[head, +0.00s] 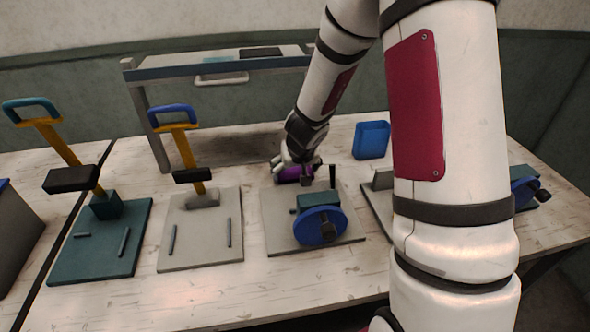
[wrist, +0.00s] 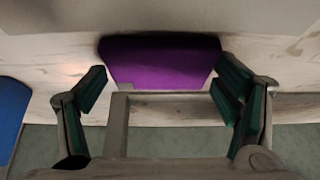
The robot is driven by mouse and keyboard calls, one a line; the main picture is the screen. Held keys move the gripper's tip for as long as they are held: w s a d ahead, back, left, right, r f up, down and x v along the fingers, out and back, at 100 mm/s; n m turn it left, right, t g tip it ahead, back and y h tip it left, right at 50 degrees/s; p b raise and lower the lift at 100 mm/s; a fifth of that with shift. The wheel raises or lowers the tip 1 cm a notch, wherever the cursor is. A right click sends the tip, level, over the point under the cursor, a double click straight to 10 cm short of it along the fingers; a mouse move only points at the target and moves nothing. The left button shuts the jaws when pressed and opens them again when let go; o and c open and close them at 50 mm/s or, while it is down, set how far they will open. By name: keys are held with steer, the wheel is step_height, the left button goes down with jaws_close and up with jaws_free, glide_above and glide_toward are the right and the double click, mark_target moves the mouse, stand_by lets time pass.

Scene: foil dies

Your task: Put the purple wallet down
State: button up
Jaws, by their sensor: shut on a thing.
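The purple wallet (head: 288,175) is behind the middle press with the blue wheel in the head view. In the wrist view the purple wallet (wrist: 160,62) spans the space between the two green-padded fingers. My gripper (head: 300,165) is shut on it from above; in the wrist view my gripper (wrist: 162,80) has a finger at each end of the wallet. The wallet is at or close above the table top (head: 245,175); I cannot tell whether it touches. My gripper's fingers are partly hidden in the head view.
A blue upright object (head: 371,140) stands to the right of my gripper. The blue-wheeled press (head: 320,222) is just in front. Two lever presses, one grey-based (head: 200,255) and one teal-based (head: 100,265), stand left. A raised shelf (head: 215,69) is behind. My arm hides part of the right side.

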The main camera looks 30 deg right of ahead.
steer(key=shift+f, duration=0.15)
steer(key=o, duration=1.1)
